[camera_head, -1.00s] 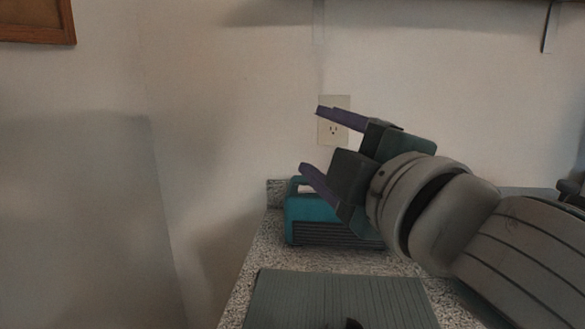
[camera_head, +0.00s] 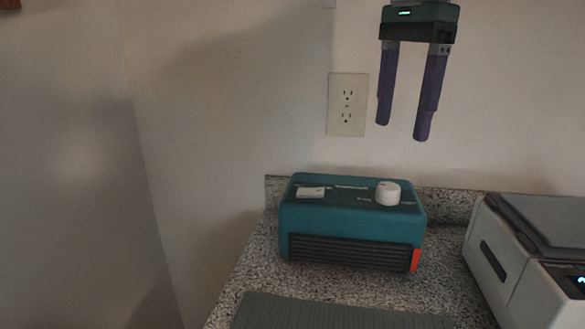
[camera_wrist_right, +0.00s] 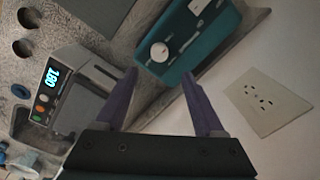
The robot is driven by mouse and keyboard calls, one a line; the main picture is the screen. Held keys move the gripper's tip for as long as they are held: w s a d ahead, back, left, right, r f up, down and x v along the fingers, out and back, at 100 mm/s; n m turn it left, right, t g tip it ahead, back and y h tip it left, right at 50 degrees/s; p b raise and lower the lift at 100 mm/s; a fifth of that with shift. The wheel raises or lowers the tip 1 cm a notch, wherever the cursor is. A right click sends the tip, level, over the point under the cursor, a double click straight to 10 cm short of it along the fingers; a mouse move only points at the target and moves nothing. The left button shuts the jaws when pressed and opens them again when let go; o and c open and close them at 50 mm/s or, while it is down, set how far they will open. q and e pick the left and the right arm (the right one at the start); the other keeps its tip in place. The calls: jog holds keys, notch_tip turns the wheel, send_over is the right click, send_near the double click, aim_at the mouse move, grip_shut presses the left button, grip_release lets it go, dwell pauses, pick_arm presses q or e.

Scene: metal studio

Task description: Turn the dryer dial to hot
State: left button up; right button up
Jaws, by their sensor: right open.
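The teal dryer (camera_head: 340,216) stands on the speckled counter against the wall, with a dark grille on its front. Its round white dial (camera_head: 388,193) is on the right part of the top, beside a white switch (camera_head: 311,192) on the left. My right gripper (camera_head: 402,132) is open and empty, fingers pointing down, above the dial and apart from it. In the right wrist view the dryer (camera_wrist_right: 192,38) and its dial (camera_wrist_right: 159,51) lie beyond the open purple fingers (camera_wrist_right: 164,80). The dial's marks are too small to read. My left gripper is out of view.
A white and grey device (camera_head: 510,262) with a lit display stands right of the dryer; it also shows in the right wrist view (camera_wrist_right: 72,92). A ribbed dark mat (camera_head: 330,314) lies in front. A wall outlet (camera_head: 347,104) is behind. The air above the dryer is clear.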

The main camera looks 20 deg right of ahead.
aim_at(389, 186)
notch_tip(389, 186, down, 10)
jog(key=shift+w+a+r, duration=0.15)
dwell(0.3)
grip_shut()
dwell(0.4)
